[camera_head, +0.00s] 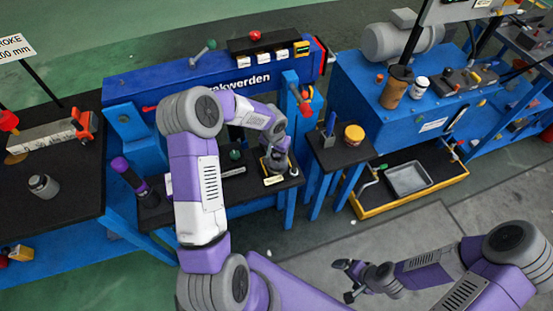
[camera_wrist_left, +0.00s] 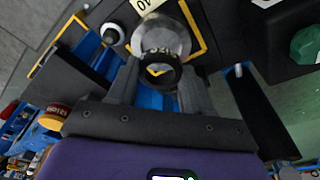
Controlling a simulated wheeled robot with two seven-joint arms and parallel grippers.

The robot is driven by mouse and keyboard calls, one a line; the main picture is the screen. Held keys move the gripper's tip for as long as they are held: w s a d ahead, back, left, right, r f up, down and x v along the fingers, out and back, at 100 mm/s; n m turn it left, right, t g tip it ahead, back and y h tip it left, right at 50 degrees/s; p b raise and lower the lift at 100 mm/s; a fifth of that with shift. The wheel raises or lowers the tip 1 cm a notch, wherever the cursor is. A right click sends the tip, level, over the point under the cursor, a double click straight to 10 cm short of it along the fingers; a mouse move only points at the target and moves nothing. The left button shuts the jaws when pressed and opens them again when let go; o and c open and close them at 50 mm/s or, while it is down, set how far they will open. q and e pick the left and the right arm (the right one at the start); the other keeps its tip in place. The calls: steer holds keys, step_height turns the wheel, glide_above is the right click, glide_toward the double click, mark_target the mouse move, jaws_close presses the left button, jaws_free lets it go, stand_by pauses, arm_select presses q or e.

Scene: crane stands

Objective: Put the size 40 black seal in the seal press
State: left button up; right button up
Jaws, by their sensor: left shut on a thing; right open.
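A black ring-shaped seal (camera_wrist_left: 157,70) is between the fingertips of my left gripper (camera_wrist_left: 158,85). Pale marking shows on its rim, too small to read surely. In the head view my left gripper (camera_head: 275,158) is over the right part of the black bench top; the seal cannot be made out there. A clear or metallic round piece (camera_wrist_left: 160,38) lies just beyond the seal inside a yellow outlined square, with a white number label beside it. I cannot tell whether they touch, nor surely which fixture is the seal press. My right gripper (camera_head: 350,280) is open and empty above the floor.
A green knob (camera_head: 235,154) stands left of my left gripper, and a purple-topped tool (camera_head: 128,172) stands at the bench's left. A small stand at right holds an orange-lidded jar (camera_head: 353,135). A blue frame (camera_head: 210,75) rises behind.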

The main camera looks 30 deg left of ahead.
mark_target(277, 164)
arm_select(q)
step_height(277, 164, down, 4)
steer(key=shift+r+b, duration=0.2)
steer(key=shift+b, duration=0.3)
steer(key=shift+s+f+b, duration=0.15)
steer(key=shift+f+b, duration=0.45)
steer(key=shift+b, duration=0.05)
